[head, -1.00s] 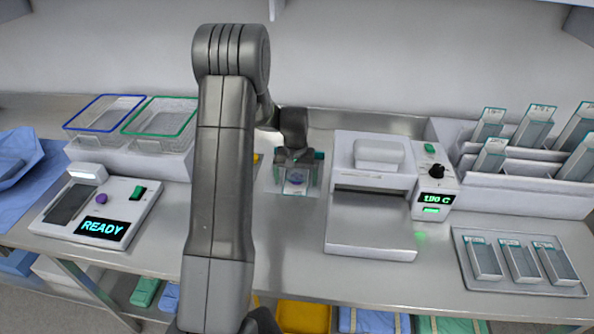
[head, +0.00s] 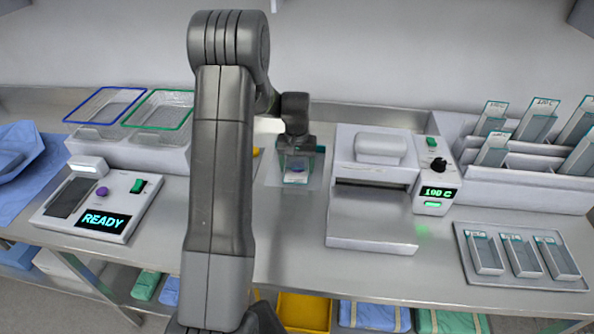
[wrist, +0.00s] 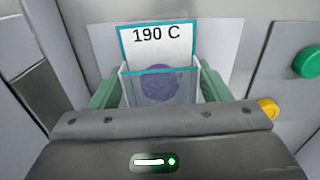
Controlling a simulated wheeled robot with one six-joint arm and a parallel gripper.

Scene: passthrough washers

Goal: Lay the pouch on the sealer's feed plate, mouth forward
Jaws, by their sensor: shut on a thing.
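The pouch (head: 296,174) is clear, with a teal border. In the wrist view the pouch (wrist: 158,82) shows a "190 C" label at its top and a purple disc inside. My gripper (head: 298,155) is shut on it, with a green finger on each side in the wrist view, and holds it over a pale pad left of the sealer. The sealer (head: 376,148) is a white machine with a lit green display that seems to read 190 C. Its feed plate (head: 372,233) juts forward, bare, below a dark slot. Which way the mouth points is unclear.
Several pouches stand in a white rack (head: 530,185) at right, above a metal tray (head: 465,270) of more pouches. A device reading READY (head: 95,215) and two wire baskets (head: 158,112) stand at left. The bench front between my arm and the feed plate is clear.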

